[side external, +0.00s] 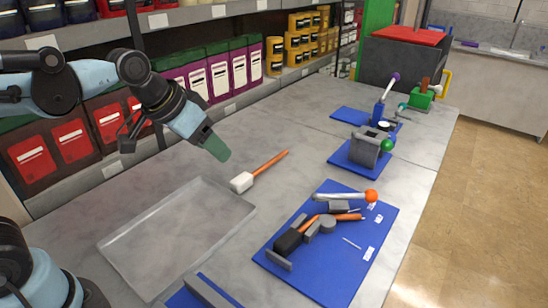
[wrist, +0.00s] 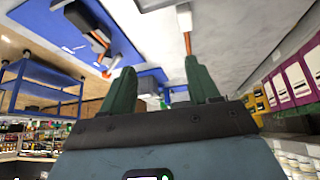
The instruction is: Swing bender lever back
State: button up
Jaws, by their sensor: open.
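The bender (side external: 325,224) is a grey and black tool with orange parts on the large blue mat (side external: 335,275). A silver lever (side external: 340,197) ending in an orange ball (side external: 371,195) lies across its far side, pointing right. My gripper (side external: 217,150) is in the air over the table, left of and beyond the bender, touching nothing. In the wrist view its two green fingers (wrist: 160,66) are spread apart with nothing between them. The bender also shows in the wrist view (wrist: 92,40), partly cut off at the top.
A white-headed mallet (side external: 242,182) with an orange handle lies near my gripper. A clear tray (side external: 175,235) lies in front. Blue mats farther back hold a grey block with a green ball (side external: 387,145) and a purple-tipped tool (side external: 380,108). Stocked shelves (side external: 150,50) line the left.

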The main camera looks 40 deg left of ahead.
jog(key=w+d+r+m+g+h, duration=0.1)
jog(key=w+d+r+m, duration=0.2)
jog(key=w, duration=0.4)
jog(key=m+g+h, duration=0.3)
jog(key=m+g, duration=0.1)
send_over(368, 191)
jog(key=s+a, duration=0.2)
jog(key=a, duration=0.2)
notch_tip(368, 191, down, 7)
jog(key=shift+t, duration=0.3)
jog(key=x, duration=0.7)
jog(key=a+x, duration=0.1)
jog(key=x, duration=0.3)
jog(key=shift+w+d+f, duration=0.1)
jog(key=shift+d+f, duration=0.1)
jog(key=shift+f, duration=0.3)
jog(key=shift+c, duration=0.3)
grip_shut()
